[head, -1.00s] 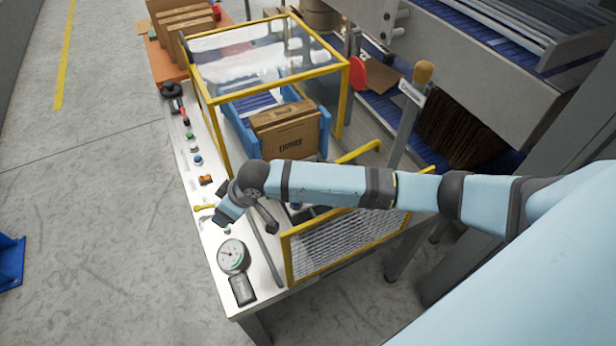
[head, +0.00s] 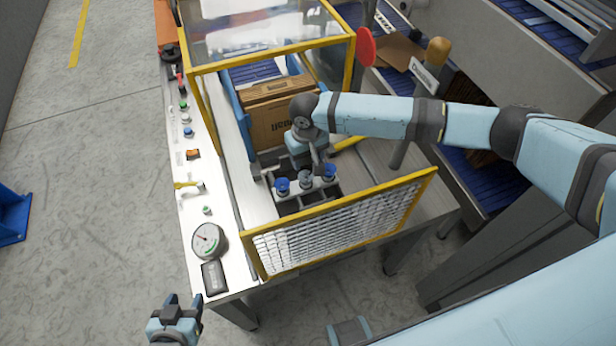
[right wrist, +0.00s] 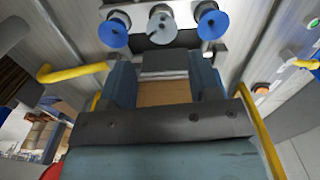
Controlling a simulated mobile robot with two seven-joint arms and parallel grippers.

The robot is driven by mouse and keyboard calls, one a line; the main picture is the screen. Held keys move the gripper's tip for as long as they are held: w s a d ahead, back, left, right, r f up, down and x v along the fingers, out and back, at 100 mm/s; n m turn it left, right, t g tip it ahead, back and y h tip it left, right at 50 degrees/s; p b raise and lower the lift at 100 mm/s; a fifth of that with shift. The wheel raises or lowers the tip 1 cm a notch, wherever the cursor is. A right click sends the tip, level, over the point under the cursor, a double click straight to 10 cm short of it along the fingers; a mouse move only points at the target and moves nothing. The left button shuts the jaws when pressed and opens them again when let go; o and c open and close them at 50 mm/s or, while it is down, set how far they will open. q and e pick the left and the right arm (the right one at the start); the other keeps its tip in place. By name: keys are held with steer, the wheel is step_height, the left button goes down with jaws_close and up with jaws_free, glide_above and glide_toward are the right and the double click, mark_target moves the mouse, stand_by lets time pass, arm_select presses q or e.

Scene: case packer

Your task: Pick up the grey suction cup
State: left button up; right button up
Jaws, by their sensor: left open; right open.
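The grey suction cup (head: 305,178) sits in the middle of a row on a grey bar, between two blue suction cups, a left one (head: 282,186) and a right one (head: 329,171). The grey cup also shows at the top of the right wrist view (right wrist: 161,24), with a blue cup on each side. My right gripper (head: 318,166) is just behind the row, close to the grey cup, open and empty. In the right wrist view its fingers (right wrist: 163,65) are apart, below the cups in the picture. My left gripper (head: 184,303) is open and empty at the bottom left, off the table.
A yellow-framed mesh guard (head: 340,230) stands in front of the cups. A brown carton (head: 270,122) stands behind them, inside the clear yellow-framed enclosure (head: 265,30). A white panel with buttons and a gauge (head: 208,241) runs along the left.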

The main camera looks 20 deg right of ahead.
mark_target(306, 178)
step_height(306, 178, down, 10)
steer(key=shift+a+r+p, duration=0.1)
steer(key=shift+p, duration=0.25)
steer(key=c, duration=0.7)
